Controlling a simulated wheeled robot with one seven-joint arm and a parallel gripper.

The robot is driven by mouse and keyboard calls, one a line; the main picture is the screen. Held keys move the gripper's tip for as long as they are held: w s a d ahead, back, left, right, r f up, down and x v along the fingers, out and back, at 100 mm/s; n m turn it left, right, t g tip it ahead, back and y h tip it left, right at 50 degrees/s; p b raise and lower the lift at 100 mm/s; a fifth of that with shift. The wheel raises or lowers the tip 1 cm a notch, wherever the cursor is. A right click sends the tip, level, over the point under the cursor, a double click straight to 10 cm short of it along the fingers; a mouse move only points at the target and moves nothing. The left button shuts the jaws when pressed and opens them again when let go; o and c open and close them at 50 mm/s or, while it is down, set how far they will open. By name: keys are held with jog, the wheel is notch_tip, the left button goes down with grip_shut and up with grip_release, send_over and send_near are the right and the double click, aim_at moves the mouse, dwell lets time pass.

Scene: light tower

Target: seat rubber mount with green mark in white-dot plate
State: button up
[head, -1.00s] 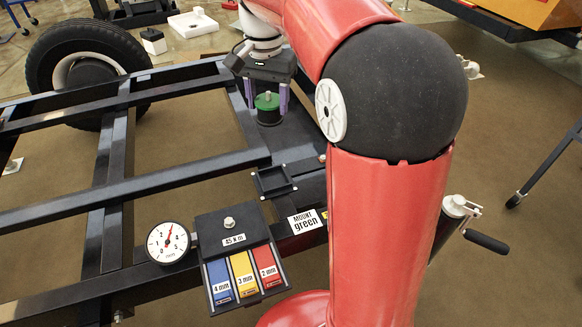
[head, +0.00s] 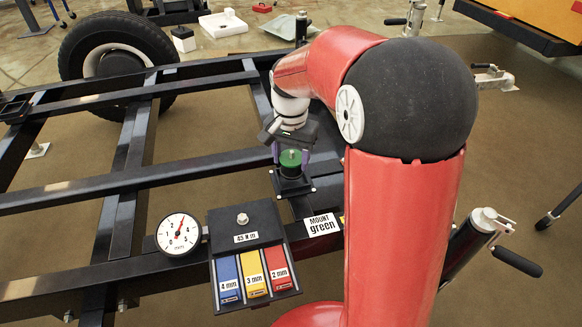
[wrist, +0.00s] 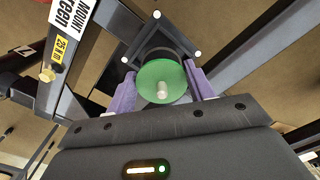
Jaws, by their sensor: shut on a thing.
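The rubber mount (head: 291,168) is a black cylinder with a green top disc and a metal stud. My gripper (head: 290,160) is shut on it, with a purple finger on each side. The mount is upright, directly over the white-dot plate (head: 306,186). In the wrist view the green disc (wrist: 150,76) sits between the fingers (wrist: 162,84), and the black square plate (wrist: 146,38) shows behind it with white dots at its corners. The mount's body hides the plate's middle. I cannot tell whether its underside touches the plate.
The plate is on a black frame rail (head: 150,180). Nearer are a "MOUNT green" label (head: 322,224), a dial gauge (head: 178,234) and a box with blue, yellow and red shims (head: 252,270). A wheel (head: 118,62) stands back left.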

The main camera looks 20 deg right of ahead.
aim_at(291, 159)
jog(key=shift+f, duration=1.5)
jog(key=shift+f, duration=0.1)
jog(key=o, duration=1.1)
jog(key=shift+f+b, duration=0.1)
jog(key=shift+b, duration=0.2)
notch_tip(291, 159, up, 12)
jog(key=p, duration=0.2)
jog(key=shift+s+r+p, duration=0.1)
jog(key=shift+r+p, duration=0.1)
jog(key=shift+p, duration=0.15)
jog(key=s+n+t, duration=0.2)
jog(key=s, duration=0.5)
jog(key=s+n+t, duration=0.1)
jog(key=s+n, duration=0.2)
jog(key=s, duration=0.4)
jog(key=s+n+t, duration=0.2)
jog(key=s, duration=0.5)
jog(key=shift+s+d+r+t, duration=0.2)
jog(key=shift+s+r+t, duration=0.05)
jog(key=shift+r+t, duration=0.05)
